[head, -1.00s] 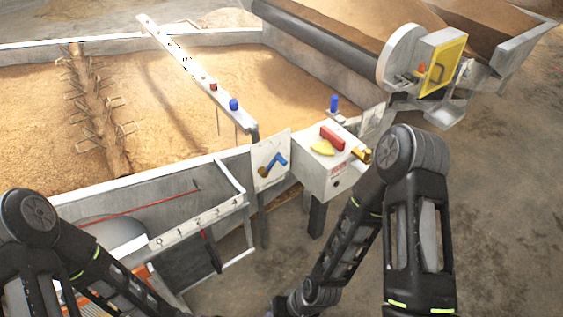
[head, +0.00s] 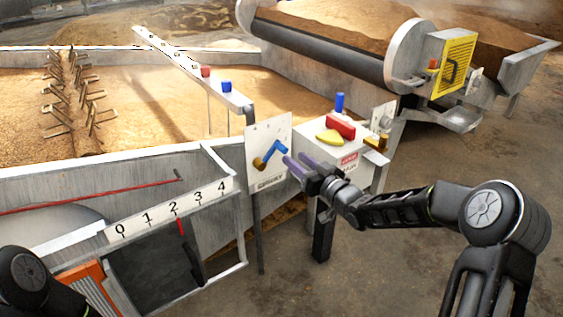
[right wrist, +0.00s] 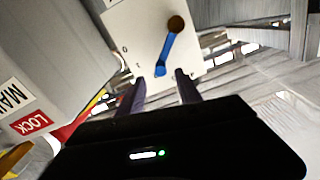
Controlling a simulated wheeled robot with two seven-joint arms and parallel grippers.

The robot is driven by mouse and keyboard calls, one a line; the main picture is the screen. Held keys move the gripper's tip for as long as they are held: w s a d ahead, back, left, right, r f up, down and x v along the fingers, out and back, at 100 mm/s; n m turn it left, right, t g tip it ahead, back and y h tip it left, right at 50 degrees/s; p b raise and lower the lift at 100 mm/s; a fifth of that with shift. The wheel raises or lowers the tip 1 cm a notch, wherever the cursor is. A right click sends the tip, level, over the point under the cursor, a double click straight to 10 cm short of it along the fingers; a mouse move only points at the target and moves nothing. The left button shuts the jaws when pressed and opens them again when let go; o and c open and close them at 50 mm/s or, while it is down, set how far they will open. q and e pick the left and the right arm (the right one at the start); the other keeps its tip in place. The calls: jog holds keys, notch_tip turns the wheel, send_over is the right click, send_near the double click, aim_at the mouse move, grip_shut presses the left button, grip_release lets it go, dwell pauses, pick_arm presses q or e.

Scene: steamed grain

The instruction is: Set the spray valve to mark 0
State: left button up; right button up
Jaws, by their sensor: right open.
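The spray valve is a blue lever (head: 273,150) with a brass-coloured knob on a white upright plate (head: 256,133) with small marks. In the head view the blue handle points up and to the right from the knob. My right gripper (head: 292,161) is open just right of the plate, its fingers pointing at the handle. In the right wrist view the blue lever (right wrist: 168,52) runs down from the brown knob, and its free end shows between the two open fingertips (right wrist: 160,80). I cannot tell whether they touch it. My left gripper is out of view.
A grey box with a red handle (head: 341,127), yellow pointer (head: 329,138) and brass knob (head: 377,143) stands just right of the plate. A scale marked 0 to 4 (head: 165,212) is at lower left. The grain bed (head: 130,105) lies behind. Floor at right is free.

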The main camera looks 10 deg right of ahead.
aim_at(286, 152)
jog(key=shift+w+a, duration=0.1)
jog(key=shift+w+a, duration=0.1)
jog(key=shift+w, duration=0.1)
jog(key=b+x, duration=0.1)
jog(key=x, duration=0.6)
grip_shut()
dwell(0.5)
jog(key=shift+d+f, duration=0.15)
jog(key=shift+d, duration=0.1)
dwell(0.8)
